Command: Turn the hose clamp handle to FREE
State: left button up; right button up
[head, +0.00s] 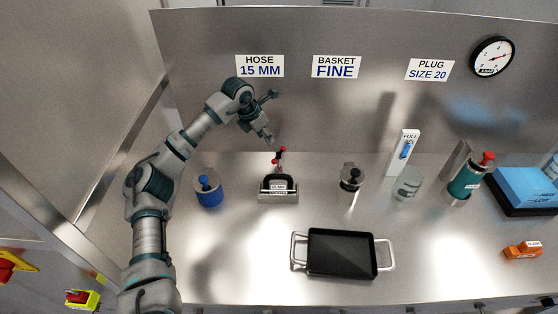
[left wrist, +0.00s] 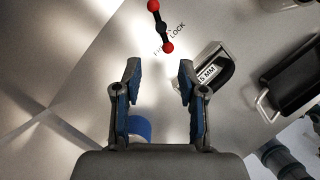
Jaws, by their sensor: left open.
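The hose clamp handle (head: 280,158) is a dark bar with red ball ends, standing at the back of the worktop. In the left wrist view the handle (left wrist: 161,26) lies beyond my fingertips, slightly tilted. The word LOCK is printed to its right; other lettering by its lower ball is partly covered. A black looped part (head: 279,182) with a size label sits in front of the handle, and shows at right in the wrist view (left wrist: 215,68). My left gripper (head: 270,117) is open and empty, above and slightly left of the handle, not touching it. My right gripper is out of view.
A blue cylinder (head: 209,193) stands left of the clamp. A black tray (head: 342,252) with silver handles lies in front. A black-knobbed fitting (head: 351,178), a glass jar (head: 407,184) and a green canister (head: 465,181) stand to the right. The back wall (head: 330,110) rises close behind.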

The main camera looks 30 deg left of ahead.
aim_at(278, 158)
pick_arm(q)
jog(key=b+x, duration=0.1)
jog(key=x, duration=1.3)
jog(key=shift+a+f+b, duration=0.15)
jog(key=shift+f+b, duration=0.15)
jog(key=shift+b, duration=0.05)
jog(key=shift+w+f, duration=0.2)
jog(key=shift+f, duration=0.25)
pick_arm(e)
jog(key=r, duration=0.5)
jog(key=shift+w+r, duration=0.15)
jog(key=shift+w, duration=0.15)
